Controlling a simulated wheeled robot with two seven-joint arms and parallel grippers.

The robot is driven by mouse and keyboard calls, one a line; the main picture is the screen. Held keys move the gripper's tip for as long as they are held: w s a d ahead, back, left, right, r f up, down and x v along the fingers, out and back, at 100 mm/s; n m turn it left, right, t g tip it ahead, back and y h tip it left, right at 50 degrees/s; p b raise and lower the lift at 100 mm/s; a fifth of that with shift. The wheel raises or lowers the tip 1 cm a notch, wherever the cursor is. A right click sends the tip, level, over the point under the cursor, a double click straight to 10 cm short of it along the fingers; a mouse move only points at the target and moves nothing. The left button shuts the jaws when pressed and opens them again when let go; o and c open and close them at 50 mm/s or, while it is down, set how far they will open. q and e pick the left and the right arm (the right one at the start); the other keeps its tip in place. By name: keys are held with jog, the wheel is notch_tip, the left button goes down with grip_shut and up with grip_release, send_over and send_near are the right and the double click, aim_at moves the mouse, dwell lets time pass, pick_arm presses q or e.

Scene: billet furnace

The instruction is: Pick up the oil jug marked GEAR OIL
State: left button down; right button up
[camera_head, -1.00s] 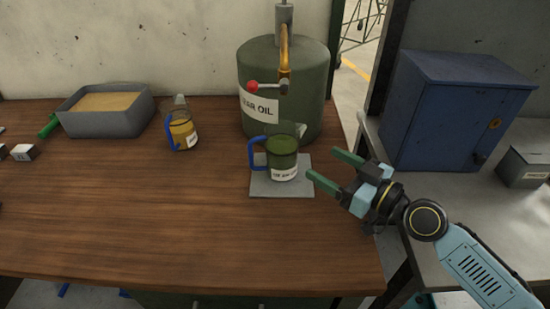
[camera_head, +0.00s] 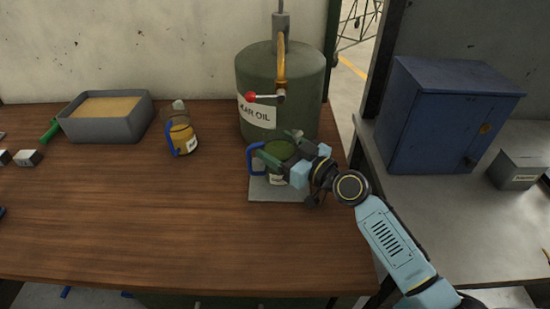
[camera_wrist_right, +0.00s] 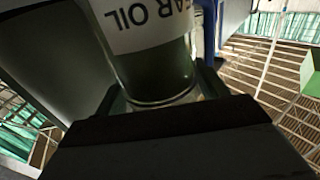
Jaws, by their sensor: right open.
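The green oil jug (camera_head: 278,150) with a blue handle (camera_head: 256,159) stands upright on a grey mat (camera_head: 262,193) at the right of the wooden table. My right gripper (camera_head: 281,148) is open, with its green fingers on either side of the jug, and it partly hides the jug and its label. The jug also fills the middle of the right wrist view (camera_wrist_right: 158,75). Its white label (camera_wrist_right: 140,24) shows upside down there and reads "EAR OIL", its first letter cut off. Whether the fingers touch the jug I cannot tell. My left gripper is not in view.
A large green drum (camera_head: 298,75) with a tap and red-knobbed lever (camera_head: 268,97) stands just behind the jug. An amber oil jug (camera_head: 181,133) stands to the left, near a grey sand tray (camera_head: 107,131). A blue cabinet (camera_head: 440,115) is at the right. The table's front is clear.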

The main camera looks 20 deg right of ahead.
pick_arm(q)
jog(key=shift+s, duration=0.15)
pick_arm(e)
jog(key=shift+w+a, duration=0.15)
jog(key=c, duration=1.1)
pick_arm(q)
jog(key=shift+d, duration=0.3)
pick_arm(e)
jog(key=shift+o, duration=0.2)
jog(key=shift+r, duration=0.1)
